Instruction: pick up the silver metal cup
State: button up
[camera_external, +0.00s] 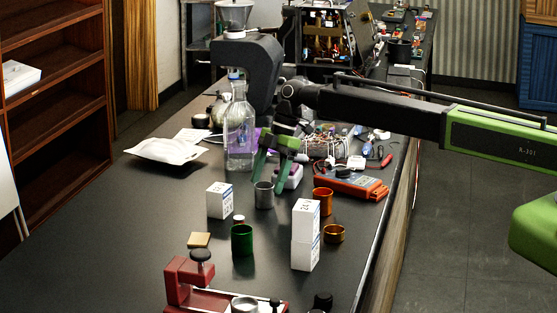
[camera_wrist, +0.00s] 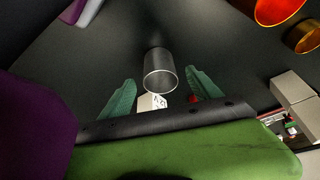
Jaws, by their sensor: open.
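The silver metal cup (camera_external: 264,195) stands upright on the dark table in the external view, just below my gripper. In the wrist view the cup (camera_wrist: 160,70) shows just beyond my fingertips, roughly centred between them. My gripper (camera_external: 274,170) points down with its green fingers apart. In the wrist view my gripper (camera_wrist: 158,88) is open and empty, one finger to each side of the cup's line. I cannot tell whether the fingertips reach below the cup's rim.
A green cup (camera_external: 242,240), white boxes (camera_external: 219,200) (camera_external: 306,235), an orange cup (camera_external: 323,201) and a low copper-coloured cup (camera_external: 334,234) stand around it. A glass bottle (camera_external: 239,130) is behind left. A red device (camera_external: 190,280) is at the front.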

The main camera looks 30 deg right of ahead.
aim_at(260, 206)
jog(key=b+x, duration=0.2)
jog(key=x, duration=0.1)
jog(key=shift+f, duration=0.35)
jog(key=shift+a+r, duration=0.1)
jog(key=shift+r, duration=0.05)
jog(key=c, duration=1.5)
